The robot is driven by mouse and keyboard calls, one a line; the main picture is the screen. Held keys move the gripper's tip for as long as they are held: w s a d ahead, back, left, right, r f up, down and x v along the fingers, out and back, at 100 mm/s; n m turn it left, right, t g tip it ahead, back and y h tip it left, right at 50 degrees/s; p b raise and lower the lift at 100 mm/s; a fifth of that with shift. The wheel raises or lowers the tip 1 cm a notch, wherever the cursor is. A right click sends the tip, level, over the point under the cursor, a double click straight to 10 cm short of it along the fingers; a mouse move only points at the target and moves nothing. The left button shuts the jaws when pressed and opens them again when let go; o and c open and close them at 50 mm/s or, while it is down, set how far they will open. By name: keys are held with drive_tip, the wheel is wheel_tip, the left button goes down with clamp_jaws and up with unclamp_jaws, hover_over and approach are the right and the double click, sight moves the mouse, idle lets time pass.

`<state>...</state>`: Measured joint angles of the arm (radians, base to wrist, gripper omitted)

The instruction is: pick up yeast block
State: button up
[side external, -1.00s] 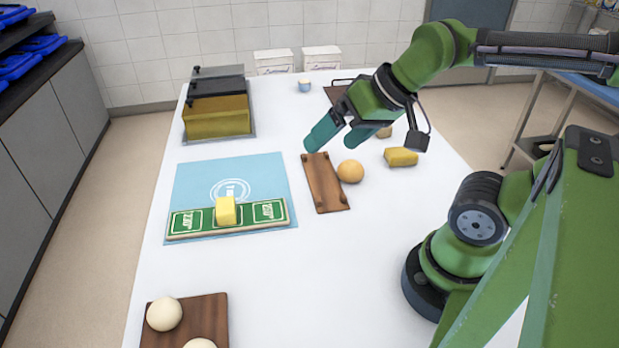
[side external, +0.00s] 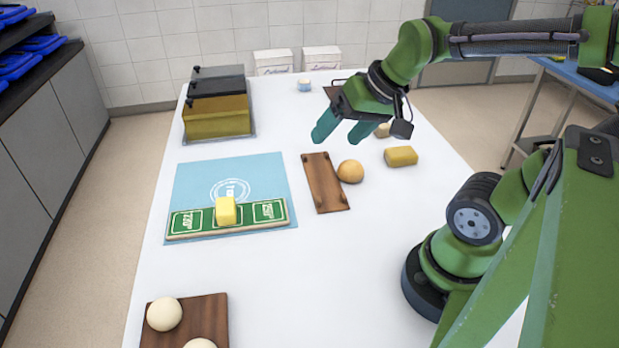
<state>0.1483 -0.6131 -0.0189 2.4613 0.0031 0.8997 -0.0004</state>
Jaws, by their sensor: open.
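My gripper (side external: 341,132) is open and empty, with two teal fingers, in the air above the far part of the brown wooden board. A small beige block (side external: 383,130) lies on the table just right of the fingers, partly hidden by the gripper. A pale yellow block (side external: 226,211) sits on the green labelled board (side external: 185,223), well to the left and nearer. No label shows which block is yeast, so I cannot tell.
A brown wooden board (side external: 324,182), a round bun (side external: 350,171) and a golden loaf-shaped piece (side external: 401,156) lie below the gripper. A lidded yellow container (side external: 217,117) stands back left. Dough balls (side external: 164,314) sit front left. The front middle is clear.

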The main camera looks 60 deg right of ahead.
drive_tip(key=w+d+f+m+g+h, duration=0.1)
drive_tip(key=w+d+m, duration=0.1)
drive_tip(key=d, duration=0.6)
drive_tip(key=w+d+f+m+g+h, duration=0.1)
drive_tip(key=w+d+f, duration=0.1)
drive_tip(key=d, duration=0.6)
drive_tip(key=n+h, duration=0.2)
hover_over(384, 125)
drive_tip(key=s+a, duration=0.1)
drive_tip(key=s, duration=0.1)
drive_tip(key=shift+g, duration=0.4)
wheel_tip(384, 125, down, 14)
drive_tip(key=shift+s+a+r, duration=0.1)
drive_tip(key=shift+a+r, duration=0.05)
drive_tip(key=shift+r, duration=0.1)
drive_tip(key=shift+w+x, duration=0.15)
drive_tip(key=shift+x, duration=1.4)
drive_tip(key=shift+w+x, duration=0.15)
drive_tip(key=shift+x, duration=1.4)
drive_tip(key=shift+r, duration=0.15)
drive_tip(key=c, duration=1.1)
